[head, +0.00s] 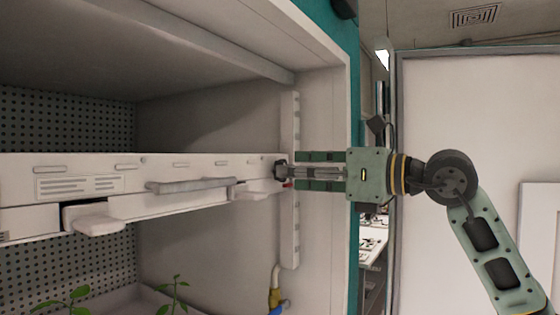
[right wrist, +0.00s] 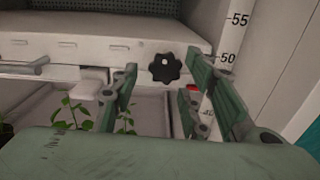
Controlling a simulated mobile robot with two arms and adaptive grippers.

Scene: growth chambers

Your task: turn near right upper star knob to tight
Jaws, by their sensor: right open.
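The black star knob (head: 280,170) is on the right end of the white shelf front, beside the vertical scale strip. In the right wrist view the knob (right wrist: 165,67) shows its lobed face and a small white dot near its top. My right gripper (head: 298,171) reaches in from the right, with its fingertips close to the knob. In the wrist view the fingers of the right gripper (right wrist: 160,82) are spread, with the knob framed between them. Whether they touch it cannot be told. My left gripper is out of view.
The white shelf (head: 110,175) has a grey handle bar (head: 190,185) and white brackets below. The scale strip (right wrist: 233,40) stands right of the knob, with a small red marker (right wrist: 193,87) near it. Green seedlings (head: 172,292) grow below. The chamber's right wall is close to my gripper.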

